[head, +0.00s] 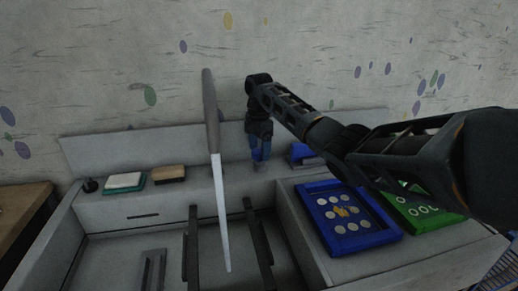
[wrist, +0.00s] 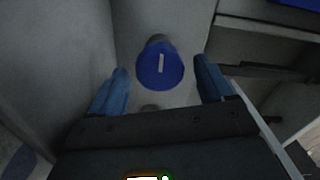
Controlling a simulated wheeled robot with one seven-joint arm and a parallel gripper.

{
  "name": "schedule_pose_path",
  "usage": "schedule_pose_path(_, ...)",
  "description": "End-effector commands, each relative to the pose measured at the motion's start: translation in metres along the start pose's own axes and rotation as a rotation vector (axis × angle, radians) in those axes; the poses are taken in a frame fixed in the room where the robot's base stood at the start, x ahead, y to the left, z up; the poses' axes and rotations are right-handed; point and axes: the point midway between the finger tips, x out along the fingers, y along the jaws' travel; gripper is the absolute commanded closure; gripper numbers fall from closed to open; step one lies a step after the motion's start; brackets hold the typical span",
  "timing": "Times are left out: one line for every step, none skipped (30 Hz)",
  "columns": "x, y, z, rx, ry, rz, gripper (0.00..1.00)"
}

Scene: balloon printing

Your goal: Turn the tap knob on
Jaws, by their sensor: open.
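The round blue knob (wrist: 160,66) with a pale stripe near its middle sits on a short grey stem in the wrist view. My gripper (wrist: 161,66) is open, its blue fingers on either side of the knob with a gap to each. In the head view my gripper (head: 261,158) points down near the back ledge of the sink unit, and I cannot make out the knob there. A long thin shape, grey above (head: 211,110) and white below, stands left of my gripper; I cannot tell whether it is the tap.
A blue tray (head: 390,238) with pale discs and a green tray (head: 452,223) lie at the right. A white-topped green block (head: 124,182) and a tan block (head: 168,174) lie on the ledge at the left. Dark bars (head: 258,245) cross the basin. My arm spans the right side.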

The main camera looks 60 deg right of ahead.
Motion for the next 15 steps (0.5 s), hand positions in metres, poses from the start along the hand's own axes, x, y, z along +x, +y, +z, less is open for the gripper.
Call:
schedule_pose_path(-0.005, 0.001, 0.000, 0.000, 0.000, 0.002, 0.19)
schedule_pose_path(-0.009, 0.001, 0.000, 0.000, 0.000, 0.002, 0.19)
schedule_pose_path(-0.015, 0.001, 0.000, -0.001, 0.000, 0.004, 0.19)
schedule_pose_path(-0.020, 0.001, 0.000, -0.001, -0.001, 0.004, 0.19)
schedule_pose_path(-0.025, 0.001, 0.000, -0.001, -0.001, 0.004, 0.19)
schedule_pose_path(-0.032, 0.001, 0.000, -0.001, -0.001, 0.005, 0.19)
schedule_pose_path(-0.037, 0.001, 0.000, -0.001, -0.001, 0.004, 0.19)
schedule_pose_path(-0.042, 0.001, 0.000, -0.001, 0.000, 0.004, 0.19)
schedule_pose_path(-0.048, 0.001, 0.000, -0.001, -0.001, 0.004, 0.19)
schedule_pose_path(-0.052, 0.001, -0.001, -0.001, -0.001, 0.004, 0.19)
schedule_pose_path(-0.057, 0.001, 0.000, -0.001, -0.001, 0.004, 0.19)
schedule_pose_path(-0.061, 0.001, 0.000, 0.000, -0.001, 0.003, 0.19)
schedule_pose_path(-0.064, 0.001, 0.000, 0.000, 0.000, 0.003, 0.19)
schedule_pose_path(-0.067, 0.001, 0.000, 0.000, 0.000, 0.002, 0.19)
schedule_pose_path(-0.070, 0.001, 0.000, 0.000, 0.000, 0.002, 0.19)
